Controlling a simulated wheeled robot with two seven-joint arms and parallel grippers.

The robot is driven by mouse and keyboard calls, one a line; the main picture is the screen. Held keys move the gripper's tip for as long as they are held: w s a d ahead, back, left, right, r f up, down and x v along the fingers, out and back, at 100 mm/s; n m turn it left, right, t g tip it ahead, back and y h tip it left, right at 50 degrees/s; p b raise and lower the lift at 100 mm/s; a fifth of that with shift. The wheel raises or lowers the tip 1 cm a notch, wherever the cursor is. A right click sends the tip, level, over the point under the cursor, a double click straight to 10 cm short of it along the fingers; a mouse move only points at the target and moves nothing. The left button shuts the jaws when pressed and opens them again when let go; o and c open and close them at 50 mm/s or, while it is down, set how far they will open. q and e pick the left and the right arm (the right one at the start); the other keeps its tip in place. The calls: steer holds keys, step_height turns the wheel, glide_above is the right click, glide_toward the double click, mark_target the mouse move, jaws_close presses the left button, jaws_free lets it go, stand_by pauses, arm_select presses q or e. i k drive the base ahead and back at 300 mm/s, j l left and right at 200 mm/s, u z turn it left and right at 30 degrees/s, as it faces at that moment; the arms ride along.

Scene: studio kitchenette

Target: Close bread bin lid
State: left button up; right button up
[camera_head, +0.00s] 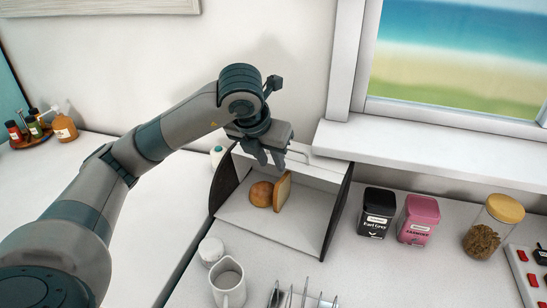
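The bread bin (323,200) stands against the back wall under the window sill, with dark side panels and a white inside. Its front is open, and the raised white lid (318,170) shows at the top with a handle (299,153). A round bun (262,194) and a bread slice (283,191) lie inside. My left gripper (264,160) hangs over the bin's top left, just left of the handle, fingers pointing down. Its fingers look a little apart with nothing between them. Contact with the lid or handle cannot be told. My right gripper is not in view.
A black tea tin (376,212), a pink tin (418,219) and a glass jar (490,229) stand right of the bin. A white jug (228,283), a small lidded pot (211,252) and a metal rack (300,298) stand in front. The window sill (430,160) juts out behind.

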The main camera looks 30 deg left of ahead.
mark_target(243, 162)
steer(key=u, duration=0.9)
